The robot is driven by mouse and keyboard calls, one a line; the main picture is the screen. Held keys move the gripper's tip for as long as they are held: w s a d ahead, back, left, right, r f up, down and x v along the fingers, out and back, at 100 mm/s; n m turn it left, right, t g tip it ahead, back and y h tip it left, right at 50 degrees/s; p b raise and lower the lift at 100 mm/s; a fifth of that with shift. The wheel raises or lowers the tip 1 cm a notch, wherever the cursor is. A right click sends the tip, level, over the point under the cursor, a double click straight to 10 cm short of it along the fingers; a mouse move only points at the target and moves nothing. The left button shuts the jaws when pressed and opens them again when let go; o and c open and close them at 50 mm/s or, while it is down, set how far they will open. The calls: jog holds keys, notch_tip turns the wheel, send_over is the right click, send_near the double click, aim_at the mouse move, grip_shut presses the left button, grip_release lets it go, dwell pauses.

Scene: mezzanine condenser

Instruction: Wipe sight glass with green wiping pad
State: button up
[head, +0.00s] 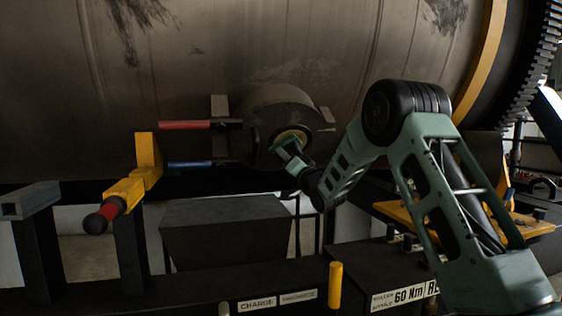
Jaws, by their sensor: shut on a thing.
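The sight glass (297,135) is a round port with a pale yellowish ring, set in a dark housing low on the big drum. My arm reaches to it from the right, and my gripper (287,155) is right in front of its lower left part. My gripper is shut on the green wiping pad, which is small here and hard to tell from the green gripper parts. I cannot tell whether the pad touches the glass. The gripper and wrist cover part of the ring.
A red-handled bar (187,125) and a blue-handled bar (190,164) stick out left of the housing. A yellow bracket (148,165) with a red and black grip stands farther left. A dark box (225,225) and a yellow post (335,285) are below.

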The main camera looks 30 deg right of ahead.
jog(key=d, duration=0.2)
jog(key=s+d+b, duration=0.1)
jog(key=d, duration=0.1)
jog(key=d+b, duration=0.1)
jog(key=shift+s+d, duration=0.25)
jog(key=shift+d, duration=0.15)
jog(key=shift+b, duration=0.35)
jog(key=shift+a+r, duration=0.1)
